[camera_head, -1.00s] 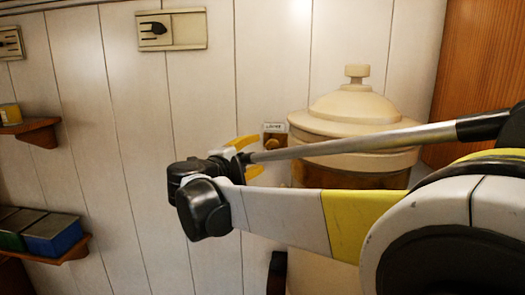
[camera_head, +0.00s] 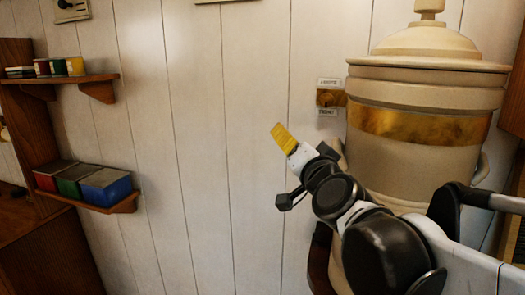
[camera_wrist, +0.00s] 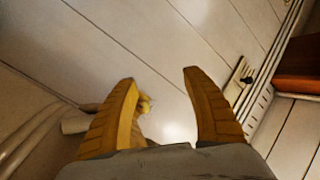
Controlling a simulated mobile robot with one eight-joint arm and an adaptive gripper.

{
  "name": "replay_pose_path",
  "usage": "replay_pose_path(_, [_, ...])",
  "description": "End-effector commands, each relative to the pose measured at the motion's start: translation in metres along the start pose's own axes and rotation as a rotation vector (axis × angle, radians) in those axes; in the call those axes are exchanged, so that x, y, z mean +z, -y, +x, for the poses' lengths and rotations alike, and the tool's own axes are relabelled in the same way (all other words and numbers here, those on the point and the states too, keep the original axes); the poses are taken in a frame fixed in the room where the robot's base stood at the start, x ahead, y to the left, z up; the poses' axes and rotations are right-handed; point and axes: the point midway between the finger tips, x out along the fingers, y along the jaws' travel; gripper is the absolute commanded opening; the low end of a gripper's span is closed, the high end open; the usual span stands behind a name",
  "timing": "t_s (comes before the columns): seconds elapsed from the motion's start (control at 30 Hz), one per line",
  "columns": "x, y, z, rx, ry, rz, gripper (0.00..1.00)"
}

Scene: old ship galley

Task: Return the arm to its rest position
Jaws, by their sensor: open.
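My gripper (camera_wrist: 160,88) is open in the wrist view, with its two yellow fingers spread apart and nothing between them. In the head view my gripper (camera_head: 284,138) shows as a yellow finger at the end of my folded arm, tilted up and to the left. It is in front of the white plank wall (camera_head: 205,140), left of a large cream urn (camera_head: 415,165) with a brass band. My arm covers the lower part of the urn. The second finger is hidden in the head view.
An upper wooden shelf (camera_head: 98,80) holds small coloured tins (camera_head: 58,67). A lower shelf (camera_head: 125,205) holds red, green and blue boxes (camera_head: 104,187). A brass knob fitting (camera_head: 326,97) is on the wall. The wall between shelves and arm is bare.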

Motion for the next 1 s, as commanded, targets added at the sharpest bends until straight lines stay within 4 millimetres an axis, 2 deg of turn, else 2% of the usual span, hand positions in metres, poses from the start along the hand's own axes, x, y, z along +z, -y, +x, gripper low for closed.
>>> replay_pose_path(0.03, [0.037, -0.028, -0.022, 0.012, 0.088, -0.071, 0.58])
replay_pose_path(0.1, [0.076, -0.058, -0.051, 0.041, 0.217, -0.166, 0.58])
replay_pose_path(0.17, [0.107, -0.087, -0.077, 0.077, 0.32, -0.237, 0.58])
replay_pose_path(0.3, [0.171, -0.161, -0.142, 0.195, 0.539, -0.373, 0.58])
replay_pose_path(0.4, [0.204, -0.211, -0.188, 0.293, 0.671, -0.444, 0.58])
replay_pose_path(0.53, [0.231, -0.26, -0.238, 0.405, 0.799, -0.504, 0.58])
replay_pose_path(0.67, [0.243, -0.286, -0.267, 0.475, 0.868, -0.532, 0.58])
replay_pose_path(0.73, [0.244, -0.291, -0.274, 0.492, 0.884, -0.538, 0.58])
replay_pose_path(1.0, [0.245, -0.292, -0.274, 0.494, 0.885, -0.539, 0.58])
